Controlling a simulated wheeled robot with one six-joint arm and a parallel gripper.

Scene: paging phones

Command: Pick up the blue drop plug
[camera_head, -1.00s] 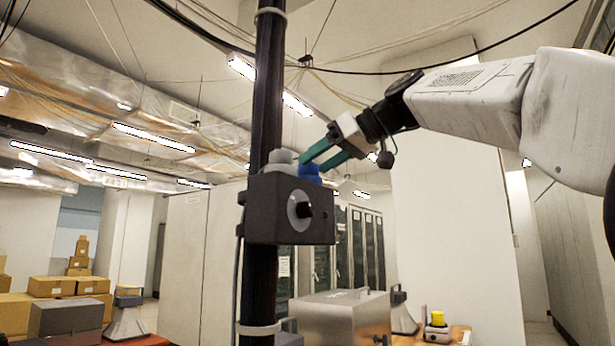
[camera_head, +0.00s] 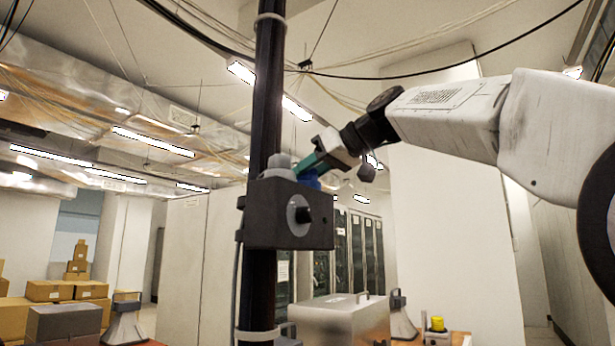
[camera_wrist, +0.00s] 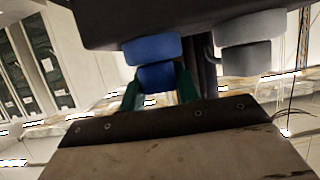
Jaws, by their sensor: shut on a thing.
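The blue drop plug (camera_head: 311,180) stands at the top right of a dark grey box (camera_head: 268,222) fixed to a black pole. Beside it on the left is a grey plug (camera_head: 280,166). My gripper (camera_head: 310,168) reaches in from the right with its green fingers at the blue plug. In the wrist view the blue plug (camera_wrist: 152,50) has two rounded tiers, and the green fingers of my gripper (camera_wrist: 158,85) are closed on both sides of its nearer tier. The grey plug (camera_wrist: 250,42) is to its right, apart from the fingers. The plug still meets the box.
The black pole (camera_head: 262,110) runs upright behind the box. Below are a metal case (camera_head: 340,318), a grey horn (camera_head: 126,322) and a yellow-topped item (camera_head: 437,324). Cardboard boxes (camera_head: 60,290) are stacked at the left. Cables hang overhead.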

